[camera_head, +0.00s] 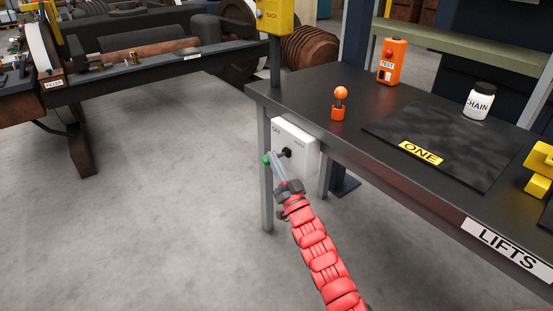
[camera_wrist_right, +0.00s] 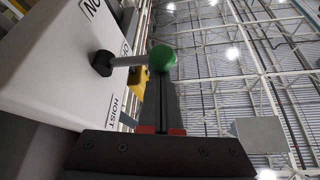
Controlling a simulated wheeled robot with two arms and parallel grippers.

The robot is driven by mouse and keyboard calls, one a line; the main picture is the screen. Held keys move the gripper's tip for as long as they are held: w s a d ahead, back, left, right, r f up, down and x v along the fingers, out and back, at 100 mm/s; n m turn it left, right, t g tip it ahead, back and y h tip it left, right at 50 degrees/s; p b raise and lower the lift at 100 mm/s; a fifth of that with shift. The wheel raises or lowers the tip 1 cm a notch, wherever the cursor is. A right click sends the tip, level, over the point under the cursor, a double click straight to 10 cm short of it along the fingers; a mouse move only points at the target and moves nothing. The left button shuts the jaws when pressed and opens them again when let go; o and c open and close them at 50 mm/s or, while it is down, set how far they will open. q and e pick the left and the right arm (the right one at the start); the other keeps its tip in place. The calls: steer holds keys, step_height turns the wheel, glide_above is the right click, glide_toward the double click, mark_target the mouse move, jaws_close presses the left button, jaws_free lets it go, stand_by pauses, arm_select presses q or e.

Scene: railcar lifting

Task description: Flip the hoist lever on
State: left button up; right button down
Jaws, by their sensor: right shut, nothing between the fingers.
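The hoist switch is a white box (camera_head: 300,150) fixed below the near left corner of the dark table. Its lever has a black hub and a green knob (camera_head: 266,159); the wrist view shows the knob (camera_wrist_right: 162,57) on a grey rod (camera_wrist_right: 128,61), sticking out from the box face. A "HOIST" label is on the box in the wrist view. My right gripper (camera_head: 275,165) is shut and empty, its tips close beside the knob. I cannot tell whether they touch it. My left gripper is not in view.
The table (camera_head: 310,90) holds an orange knobbed handle (camera_head: 340,104), an orange TEST box (camera_head: 392,62) and a white CHAIN jar (camera_head: 479,101). A yellow BACK box (camera_head: 274,17) stands on a post at the table's corner. Open grey floor lies left of my arm.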

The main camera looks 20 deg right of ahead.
steer(key=shift+w+d+f+n+g+y+b, duration=0.15)
steer(key=shift+f+n+g+y, duration=0.45)
steer(key=shift+n+y, duration=0.95)
steer(key=shift+s+a+f+n+g+y+b, duration=0.2)
steer(key=shift+f+n+y, duration=0.65)
steer(key=shift+n, duration=1.4)
steer(key=shift+w+d+f+n+g+y+b, duration=0.15)
steer(key=shift+f+n+g+y, duration=0.45)
steer(key=shift+n+y, duration=0.9)
steer(key=shift+f+n+h, duration=0.15)
steer(key=shift+n+h, duration=0.25)
steer(key=shift+n, duration=0.1)
step_height(320, 180, up, 5)
steer(key=s+p, duration=0.1)
steer(key=p, duration=0.4)
steer(key=a+f+p+v, duration=0.1)
steer(key=v, duration=0.9)
steer(key=shift+f, duration=0.2)
